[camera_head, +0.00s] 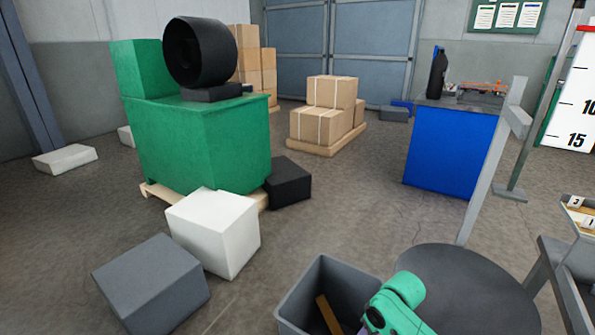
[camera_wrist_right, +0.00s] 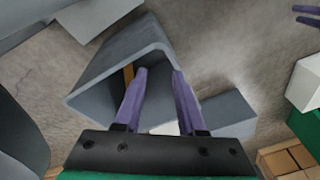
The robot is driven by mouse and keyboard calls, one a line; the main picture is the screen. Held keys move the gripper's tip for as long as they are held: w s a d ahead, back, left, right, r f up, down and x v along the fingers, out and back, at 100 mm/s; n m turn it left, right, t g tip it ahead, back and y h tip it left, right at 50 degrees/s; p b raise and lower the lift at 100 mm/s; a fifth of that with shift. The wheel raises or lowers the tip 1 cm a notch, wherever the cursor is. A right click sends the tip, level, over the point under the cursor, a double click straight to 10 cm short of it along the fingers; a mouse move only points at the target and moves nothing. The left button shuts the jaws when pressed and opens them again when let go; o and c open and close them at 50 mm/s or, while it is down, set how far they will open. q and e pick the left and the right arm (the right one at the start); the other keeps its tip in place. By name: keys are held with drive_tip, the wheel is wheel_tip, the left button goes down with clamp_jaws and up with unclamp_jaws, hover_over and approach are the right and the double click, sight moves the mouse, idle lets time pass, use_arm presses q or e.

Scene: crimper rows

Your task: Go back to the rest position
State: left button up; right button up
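My right gripper (camera_wrist_right: 159,72) shows in the right wrist view with two purple fingers apart and nothing between them. It appears in front of a grey open bin (camera_wrist_right: 110,62). The bin also stands at the bottom of the head view (camera_head: 297,293), with a brown-yellow strip (camera_head: 327,313) inside it. A green and purple part of my arm (camera_head: 395,305) is beside the bin there; no fingers show in the head view. Two purple fingers at the right wrist view's top right edge look like my left gripper (camera_wrist_right: 307,15), spread apart with nothing seen between them.
A white box (camera_head: 212,232) and a grey box (camera_head: 152,284) lie left of the bin. A dark round top (camera_head: 465,285) is on its right. A green cabinet (camera_head: 200,145), stacked cartons (camera_head: 322,120) and a blue bench (camera_head: 452,150) stand farther back.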

drive_tip(key=s+d+f+m, duration=0.1)
drive_tip(key=s+d+f, duration=0.1)
drive_tip(key=s+f, duration=0.5)
drive_tip(key=s+d+f+m, duration=0.1)
drive_tip(key=s+f, duration=0.2)
drive_tip(key=f, duration=0.7)
drive_tip(key=s+d+f+h, duration=0.25)
drive_tip(key=s+f, duration=0.65)
drive_tip(key=s, duration=0.6)
use_arm(q)
drive_tip(key=s+a+r+p, duration=0.2)
drive_tip(key=s+r+p, duration=0.9)
drive_tip(key=p, duration=0.9)
drive_tip(key=shift+s+a+r+m, duration=0.25)
drive_tip(key=shift+s+a+m, duration=0.05)
drive_tip(key=shift+s, duration=0.1)
use_arm(e)
drive_tip(key=s+d+r, duration=0.3)
drive_tip(key=s+r, duration=0.8)
drive_tip(key=shift+d+r+g, duration=0.2)
drive_tip(key=shift+r+g, duration=0.1)
